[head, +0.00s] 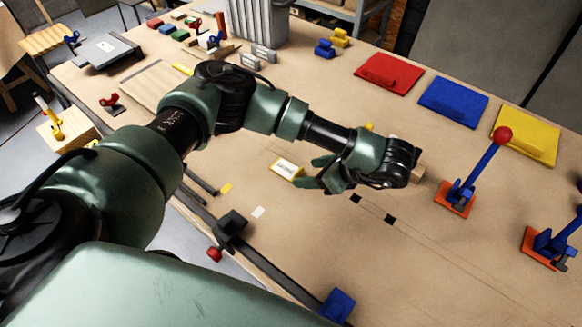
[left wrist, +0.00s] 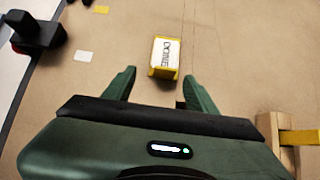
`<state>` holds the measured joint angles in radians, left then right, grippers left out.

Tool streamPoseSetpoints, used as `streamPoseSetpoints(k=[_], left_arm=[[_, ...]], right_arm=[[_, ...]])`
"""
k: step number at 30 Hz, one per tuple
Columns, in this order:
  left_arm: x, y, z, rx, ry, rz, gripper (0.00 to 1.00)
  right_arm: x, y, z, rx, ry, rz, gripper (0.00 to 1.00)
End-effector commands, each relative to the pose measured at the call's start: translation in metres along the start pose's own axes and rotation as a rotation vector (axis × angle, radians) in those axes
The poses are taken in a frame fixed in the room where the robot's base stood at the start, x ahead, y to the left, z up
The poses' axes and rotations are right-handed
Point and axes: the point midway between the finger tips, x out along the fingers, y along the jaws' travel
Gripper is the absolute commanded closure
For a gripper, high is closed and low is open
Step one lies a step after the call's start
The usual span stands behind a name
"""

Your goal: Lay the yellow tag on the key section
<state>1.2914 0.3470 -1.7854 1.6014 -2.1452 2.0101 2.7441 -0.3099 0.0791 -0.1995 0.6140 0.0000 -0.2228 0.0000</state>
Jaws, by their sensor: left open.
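A small yellow block with a white lettered label (head: 287,168) lies on the tan bench; it may be the yellow tag. It also shows in the left wrist view (left wrist: 165,55), just beyond the fingertips, in line with the gap between them. My left gripper (head: 314,172) is open, with nothing between its fingers; its fingers also show in the left wrist view (left wrist: 158,76). A flat yellow square (head: 226,188) lies nearer the bench's front edge. I cannot tell which area is the key section. My right gripper is not in view.
Red (head: 389,73), blue (head: 453,101) and yellow (head: 525,134) panels lie along the back right. A blue-handled clamp with a red knob (head: 480,172) stands to the right of my gripper. A white square (head: 258,212) lies near the front edge. The front middle is mostly clear.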

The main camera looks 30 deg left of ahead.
Motion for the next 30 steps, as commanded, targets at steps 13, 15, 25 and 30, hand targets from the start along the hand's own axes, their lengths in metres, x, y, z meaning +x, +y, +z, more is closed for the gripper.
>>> streamPoseSetpoints(k=[13,15,25,30], left_arm=[[0.048,-0.005,-0.001,0.001,-0.001,0.002,0.43],[0.048,-0.005,-0.001,0.001,-0.001,0.001,0.43],[0.047,-0.005,-0.001,0.001,-0.001,0.001,1.00],[0.047,-0.005,-0.001,0.000,-0.001,0.001,1.00]], right_arm=[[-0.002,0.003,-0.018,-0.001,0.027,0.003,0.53],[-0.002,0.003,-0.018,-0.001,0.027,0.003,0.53],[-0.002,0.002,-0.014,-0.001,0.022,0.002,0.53],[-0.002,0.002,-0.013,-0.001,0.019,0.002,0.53]])
